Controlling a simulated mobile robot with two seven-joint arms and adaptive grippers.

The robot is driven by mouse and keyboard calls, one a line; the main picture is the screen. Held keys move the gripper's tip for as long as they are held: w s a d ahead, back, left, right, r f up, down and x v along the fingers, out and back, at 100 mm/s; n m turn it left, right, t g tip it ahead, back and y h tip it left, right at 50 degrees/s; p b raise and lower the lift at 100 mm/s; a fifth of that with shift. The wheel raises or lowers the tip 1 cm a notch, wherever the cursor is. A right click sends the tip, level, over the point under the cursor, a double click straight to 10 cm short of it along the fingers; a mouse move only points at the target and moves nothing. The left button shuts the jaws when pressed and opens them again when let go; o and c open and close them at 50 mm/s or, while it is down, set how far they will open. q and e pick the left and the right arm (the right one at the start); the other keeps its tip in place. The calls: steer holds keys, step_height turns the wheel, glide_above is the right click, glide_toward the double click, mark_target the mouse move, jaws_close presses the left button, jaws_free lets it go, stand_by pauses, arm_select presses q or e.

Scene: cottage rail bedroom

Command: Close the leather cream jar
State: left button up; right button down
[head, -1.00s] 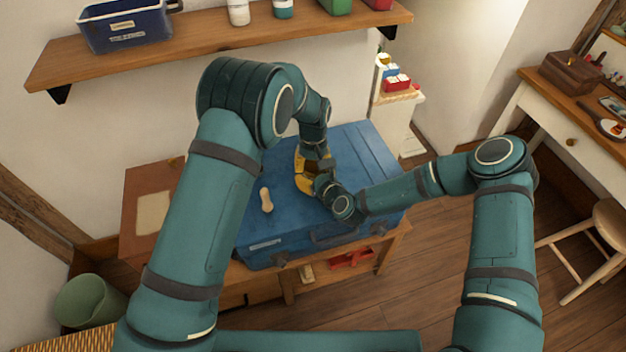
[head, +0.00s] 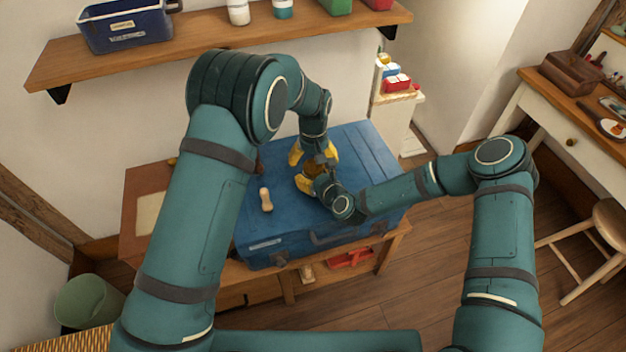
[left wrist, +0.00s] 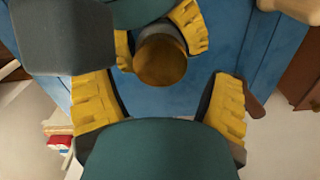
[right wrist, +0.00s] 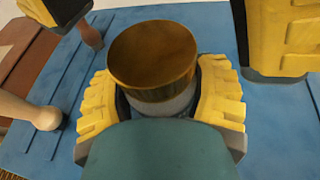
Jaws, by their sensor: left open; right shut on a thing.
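The leather cream jar (right wrist: 165,106) has a grey body and a brown-gold lid (right wrist: 152,55) on top; it also shows from above in the left wrist view (left wrist: 160,62). Whether the lid is fully tight cannot be told. My right gripper (head: 306,184) is shut around the jar's body, a yellow finger on each side in the right wrist view (right wrist: 160,105). My left gripper (head: 314,154) is open and empty above the jar; its fingers stand wide apart in the left wrist view (left wrist: 160,105), clear of the lid. In the head view the grippers mostly hide the jar.
The jar is over a blue case (head: 355,150) on a wooden table. A pale wooden handle-like piece (head: 266,199) lies on the case to the left. A dark brown stick-like piece (right wrist: 90,32) is near the left gripper. A wall shelf (head: 210,42) hangs behind.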

arm_select(q)
step_height(320, 180, up, 2)
steer(key=shift+r, duration=0.15)
steer(key=shift+o, duration=0.2)
steer(key=shift+r+n, duration=0.75)
steer(key=shift+n, duration=0.05)
steer(key=shift+r+n, duration=0.8)
steer(key=shift+r, duration=0.2)
steer(key=shift+f, duration=0.1)
steer(key=shift+f, duration=3.95)
